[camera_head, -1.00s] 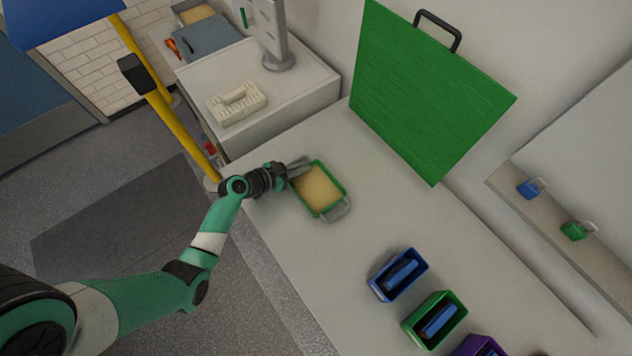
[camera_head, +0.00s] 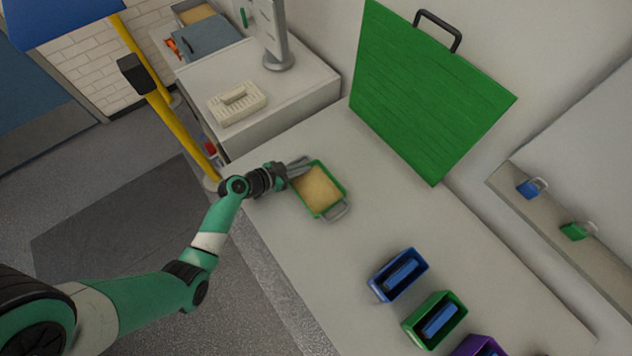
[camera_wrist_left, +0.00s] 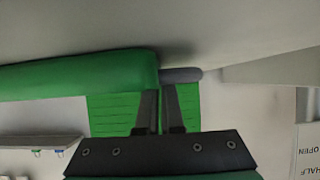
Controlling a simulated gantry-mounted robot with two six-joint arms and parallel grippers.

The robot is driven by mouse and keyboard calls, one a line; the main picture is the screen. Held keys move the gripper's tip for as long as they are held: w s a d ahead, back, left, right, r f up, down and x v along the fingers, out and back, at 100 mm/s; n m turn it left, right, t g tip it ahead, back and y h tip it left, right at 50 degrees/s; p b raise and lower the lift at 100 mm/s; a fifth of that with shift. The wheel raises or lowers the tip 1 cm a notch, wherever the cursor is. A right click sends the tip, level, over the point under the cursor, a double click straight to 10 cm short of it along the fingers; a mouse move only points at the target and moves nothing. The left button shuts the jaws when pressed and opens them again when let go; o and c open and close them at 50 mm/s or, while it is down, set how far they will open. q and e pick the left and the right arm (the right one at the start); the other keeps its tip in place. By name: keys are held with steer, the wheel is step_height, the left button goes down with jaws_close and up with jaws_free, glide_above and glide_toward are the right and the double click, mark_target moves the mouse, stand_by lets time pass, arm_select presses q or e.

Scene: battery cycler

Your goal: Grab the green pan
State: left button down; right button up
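The green pan (camera_head: 334,177), a rectangular dish with a tan filling, rests on the light worktop in the head view. A grey loop handle stands at its lower right end. My left gripper (camera_head: 292,167) is at the opposite, upper left end, where it partly hides the other handle. In the left wrist view, the green side of the pan (camera_wrist_left: 80,76) fills the left. My left gripper's fingers (camera_wrist_left: 160,100) are close together at the grey handle (camera_wrist_left: 185,74) and look shut on it. My right gripper is not in view.
A blue bin (camera_head: 378,287), a green bin (camera_head: 412,331) and a purple bin (camera_head: 462,349) stand on the worktop (camera_head: 400,215) at lower right. A large green board (camera_head: 430,95) leans at the back wall. A white rack (camera_head: 237,104) sits on the left counter. The worktop beside the pan is clear.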

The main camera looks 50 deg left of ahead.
arm_select(q)
steer(key=shift+r, duration=0.1)
stand_by(0.4)
steer(key=shift+r+p, duration=0.5)
steer(key=shift+r, duration=0.95)
steer(key=s+d+r+p, duration=0.4)
steer(key=s+d+r, duration=0.3)
steer(key=d+r, duration=0.3)
steer(key=shift+s+d+p, duration=0.2)
steer(key=shift+d+p, duration=0.15)
steer(key=shift+d, duration=0.6)
